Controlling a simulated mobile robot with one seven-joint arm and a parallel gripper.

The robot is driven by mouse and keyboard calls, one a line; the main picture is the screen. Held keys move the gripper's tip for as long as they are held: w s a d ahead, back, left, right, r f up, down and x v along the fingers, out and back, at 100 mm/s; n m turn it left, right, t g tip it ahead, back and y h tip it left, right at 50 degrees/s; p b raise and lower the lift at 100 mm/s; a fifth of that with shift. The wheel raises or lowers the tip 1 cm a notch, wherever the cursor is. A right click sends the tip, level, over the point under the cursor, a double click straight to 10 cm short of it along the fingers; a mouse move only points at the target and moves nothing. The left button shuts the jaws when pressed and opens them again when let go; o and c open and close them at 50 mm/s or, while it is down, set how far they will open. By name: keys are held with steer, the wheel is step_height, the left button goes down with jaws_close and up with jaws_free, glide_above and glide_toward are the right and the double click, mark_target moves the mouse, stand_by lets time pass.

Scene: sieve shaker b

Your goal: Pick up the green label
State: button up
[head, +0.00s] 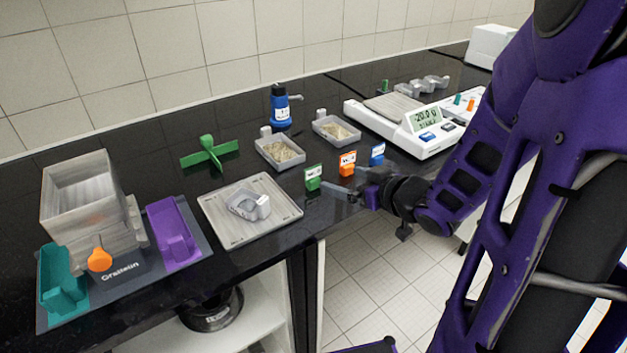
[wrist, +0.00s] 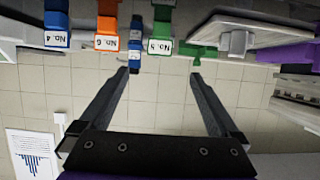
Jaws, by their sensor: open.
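The green label (head: 313,177) stands upright near the front edge of the black counter, left of the orange label (head: 347,164) and blue label (head: 377,154). In the wrist view, which looks upside down, the green label (wrist: 160,46) reads No. 5. It lies ahead of the gap between my fingers. My gripper (head: 346,181) is open and empty, just right of and in front of the green label. In the wrist view, the fingertips of my gripper (wrist: 160,72) are apart with nothing between them.
A metal tray (head: 226,227) holding a small grey piece lies left of the label. Two grey sample trays (head: 268,152) (head: 324,126) and a blue bottle (head: 281,108) stand behind it. A balance (head: 408,133) is at the right. The counter around the label's left side is clear.

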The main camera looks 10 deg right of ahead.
mark_target(313, 171)
steer(key=b+x, duration=0.2)
steer(key=x, duration=0.8)
steer(key=shift+f+b, duration=0.2)
steer(key=shift+b, duration=0.1)
steer(key=shift+b+x, duration=0.65)
steer(key=shift+x, duration=2.45)
steer(key=shift+r, duration=0.15)
steer(key=c, duration=1.4)
